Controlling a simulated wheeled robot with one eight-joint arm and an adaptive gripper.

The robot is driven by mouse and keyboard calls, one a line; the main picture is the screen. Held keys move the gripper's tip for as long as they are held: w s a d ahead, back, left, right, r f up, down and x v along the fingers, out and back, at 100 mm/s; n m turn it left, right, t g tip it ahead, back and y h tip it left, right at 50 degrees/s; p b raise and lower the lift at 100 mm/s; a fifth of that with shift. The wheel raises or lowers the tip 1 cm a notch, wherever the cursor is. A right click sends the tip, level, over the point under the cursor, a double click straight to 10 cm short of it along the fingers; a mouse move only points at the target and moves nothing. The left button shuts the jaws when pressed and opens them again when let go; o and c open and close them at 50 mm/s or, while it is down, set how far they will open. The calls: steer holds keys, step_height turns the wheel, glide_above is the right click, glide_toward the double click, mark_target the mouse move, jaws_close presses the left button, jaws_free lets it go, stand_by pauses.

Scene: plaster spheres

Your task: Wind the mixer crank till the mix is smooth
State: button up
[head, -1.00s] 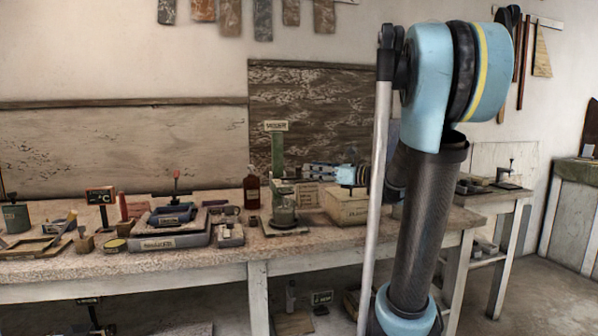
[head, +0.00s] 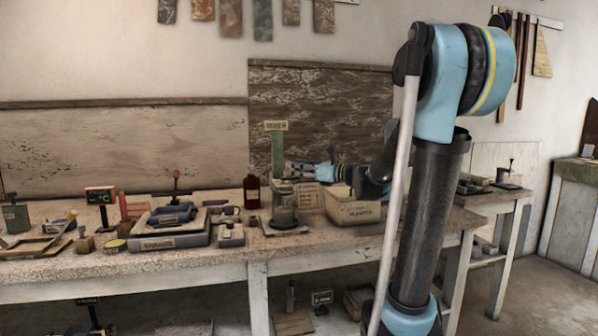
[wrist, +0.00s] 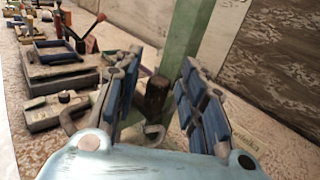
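The mixer stands on the bench in the head view, with a green post (head: 278,155), a small sign (head: 275,126) on top and a glass jar (head: 284,216) at its foot. My gripper (head: 289,168) is beside the post, above the jar. In the wrist view my gripper (wrist: 163,65) is open, its blue-padded fingers apart. A dark brown crank knob (wrist: 157,95) shows between them, with a gap visible on each side. The green post (wrist: 190,45) rises just beyond. The crank arm and the mix are mostly hidden.
A brown bottle (head: 251,191) stands left of the mixer, and a pale labelled box (head: 352,210) to its right. A wooden board (head: 320,125) stands behind.

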jaws_close()
steer(key=shift+w+g, duration=0.15)
steer(key=shift+g, duration=0.15)
steer(key=shift+w+a+n+g+y, duration=0.1)
steer(key=shift+w+a+n+g, duration=0.45)
steer(key=shift+n+g, duration=1.7)
steer(key=shift+w+a+n+g+y, duration=0.1)
steer(key=shift+w+a+n+g, duration=0.5)
steer(key=shift+n+g, duration=1.6)
steer(key=shift+w+a+n+g+y, duration=0.1)
steer(key=shift+w+a+n+g, duration=0.65)
steer(key=shift+g, duration=2.7)
steer(key=shift+s+d, duration=0.2)
jaws_free()
